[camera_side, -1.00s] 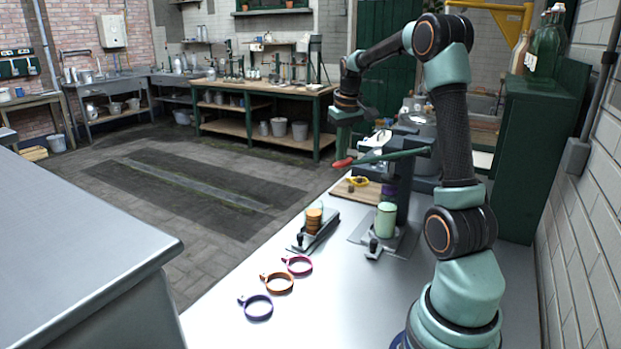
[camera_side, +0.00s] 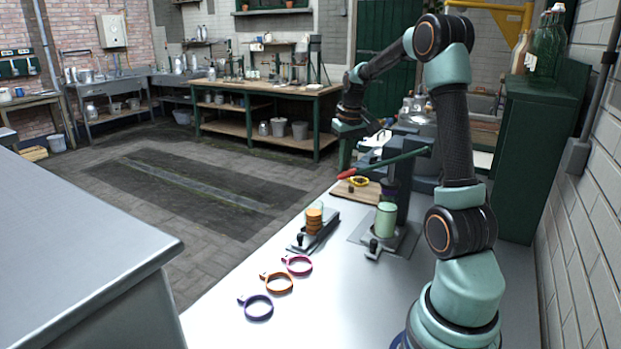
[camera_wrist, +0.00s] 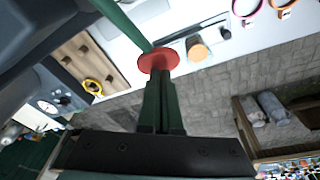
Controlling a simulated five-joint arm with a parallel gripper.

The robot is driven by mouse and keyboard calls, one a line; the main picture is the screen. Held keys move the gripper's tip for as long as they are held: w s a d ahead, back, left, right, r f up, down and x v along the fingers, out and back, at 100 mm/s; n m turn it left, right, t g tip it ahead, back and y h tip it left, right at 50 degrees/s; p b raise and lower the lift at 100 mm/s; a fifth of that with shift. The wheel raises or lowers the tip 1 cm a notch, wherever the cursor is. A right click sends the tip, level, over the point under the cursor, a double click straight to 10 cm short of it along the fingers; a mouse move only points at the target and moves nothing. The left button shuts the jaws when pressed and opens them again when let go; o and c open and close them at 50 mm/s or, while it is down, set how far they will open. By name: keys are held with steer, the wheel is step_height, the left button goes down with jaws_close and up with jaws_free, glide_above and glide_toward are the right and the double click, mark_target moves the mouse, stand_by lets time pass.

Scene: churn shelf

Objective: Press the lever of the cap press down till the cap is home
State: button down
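The cap press (camera_side: 404,195) stands on the pale bench, with a pale green jar (camera_side: 386,220) upright on its base. A dark purple part (camera_side: 389,190) is above the jar; I cannot make out the cap or whether it is seated. The green lever (camera_side: 390,162) slopes down to the left from the press to its red knob (camera_side: 346,175). My gripper (camera_side: 344,164) is just above the knob. In the wrist view my gripper (camera_wrist: 160,78) has its fingers together, with the tips at the red knob (camera_wrist: 158,60), seemingly touching it.
A small stand with orange discs (camera_side: 314,219) is left of the press. Purple (camera_side: 257,307), orange (camera_side: 278,283) and magenta (camera_side: 298,265) rings lie in front. A wooden board with a yellow ring (camera_side: 358,181) is behind. The front bench is clear.

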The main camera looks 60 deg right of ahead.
steer(key=shift+s+f, duration=0.1)
steer(key=shift+f, duration=0.1)
steer(key=shift+s+f, duration=0.25)
steer(key=shift+f, duration=0.3)
steer(key=shift+s+f, duration=0.1)
steer(key=shift+s, duration=0.3)
steer(key=shift+f, duration=0.1)
